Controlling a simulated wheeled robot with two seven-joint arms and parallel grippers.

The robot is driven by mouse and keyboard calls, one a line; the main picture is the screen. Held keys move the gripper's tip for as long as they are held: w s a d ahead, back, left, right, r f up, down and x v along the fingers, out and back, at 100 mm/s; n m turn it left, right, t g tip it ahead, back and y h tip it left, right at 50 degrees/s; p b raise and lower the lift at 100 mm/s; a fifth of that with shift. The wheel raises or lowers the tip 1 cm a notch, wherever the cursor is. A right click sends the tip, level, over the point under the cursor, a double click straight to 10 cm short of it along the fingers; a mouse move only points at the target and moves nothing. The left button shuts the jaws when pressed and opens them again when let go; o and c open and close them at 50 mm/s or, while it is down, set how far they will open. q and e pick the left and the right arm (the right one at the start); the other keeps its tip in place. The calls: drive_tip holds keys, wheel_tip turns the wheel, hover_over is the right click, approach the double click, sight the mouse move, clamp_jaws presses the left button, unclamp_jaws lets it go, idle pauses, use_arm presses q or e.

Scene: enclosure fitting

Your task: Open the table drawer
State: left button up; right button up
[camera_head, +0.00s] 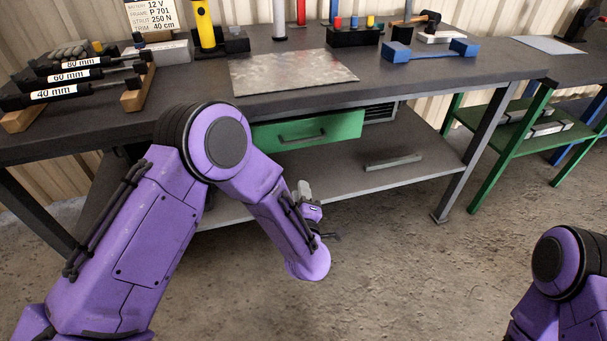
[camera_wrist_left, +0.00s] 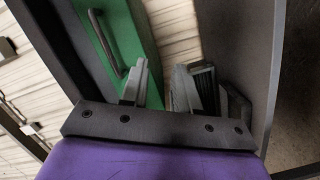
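The table drawer has a green front (camera_head: 345,127) and hangs under the dark workbench top. It looks shut. Its dark bar handle (camera_head: 302,138) runs across the front. In the left wrist view the green front (camera_wrist_left: 128,35) is at the upper left, with the handle (camera_wrist_left: 106,43) upright on it. My left gripper (camera_head: 315,213) is in front of the bench, below the drawer and apart from the handle. In the left wrist view its two grey fingers (camera_wrist_left: 163,85) are spread with nothing between them. The handle lies to the left of both fingers. My right gripper is out of view.
The workbench top (camera_head: 420,85) carries a metal sheet (camera_head: 290,72), a strut rack (camera_head: 75,80) and a blue block (camera_head: 428,50). A lower shelf (camera_head: 350,180) lies under the drawer with a grey bar (camera_head: 393,162) on it. A green-framed table stands at right. The floor in front is clear.

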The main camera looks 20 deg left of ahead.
sight(305, 139)
use_arm(q)
drive_tip(key=w+d+r+n+y+b, duration=0.3)
drive_tip(key=w+r+n+y+b, duration=0.15)
drive_tip(key=r+n, duration=0.3)
drive_tip(key=shift+t, duration=0.5)
drive_tip(key=x, duration=0.6)
drive_tip(key=f+x, duration=0.1)
drive_tip(key=x, duration=0.2)
drive_tip(key=shift+a, duration=0.4)
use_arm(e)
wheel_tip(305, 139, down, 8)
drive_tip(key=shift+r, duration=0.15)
use_arm(q)
drive_tip(key=shift+c, duration=0.3)
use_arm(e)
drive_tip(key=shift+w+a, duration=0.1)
use_arm(q)
clamp_jaws()
